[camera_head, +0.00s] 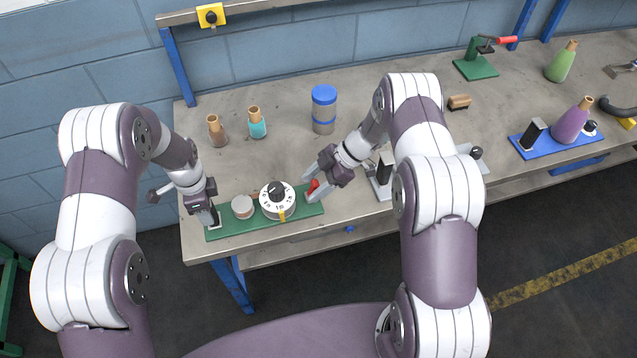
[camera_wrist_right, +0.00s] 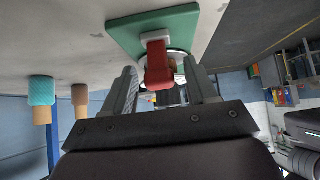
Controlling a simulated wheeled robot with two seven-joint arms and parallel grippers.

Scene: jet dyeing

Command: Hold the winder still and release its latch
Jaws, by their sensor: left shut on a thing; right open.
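The winder is a green base plate (camera_head: 296,214) near the table's front edge. It carries a white numbered dial (camera_head: 271,205) with a black knob and a round grey-pink disc (camera_head: 242,207). My left gripper (camera_head: 213,220) is shut on the handle at the plate's left end; the fingers hide most of it. The red latch (camera_head: 314,186) is at the plate's right end. My right gripper (camera_head: 312,184) is open, with a finger on each side of it. In the right wrist view the red latch (camera_wrist_right: 158,72) shows between the spread fingers, with gaps to both.
Brown (camera_head: 217,131) and teal (camera_head: 257,124) bobbins and a blue-lidded jar (camera_head: 324,110) stand behind the winder. A plate with a black post (camera_head: 384,168) is close right of my right gripper. A blue board (camera_head: 557,140) with a purple cone lies farther right.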

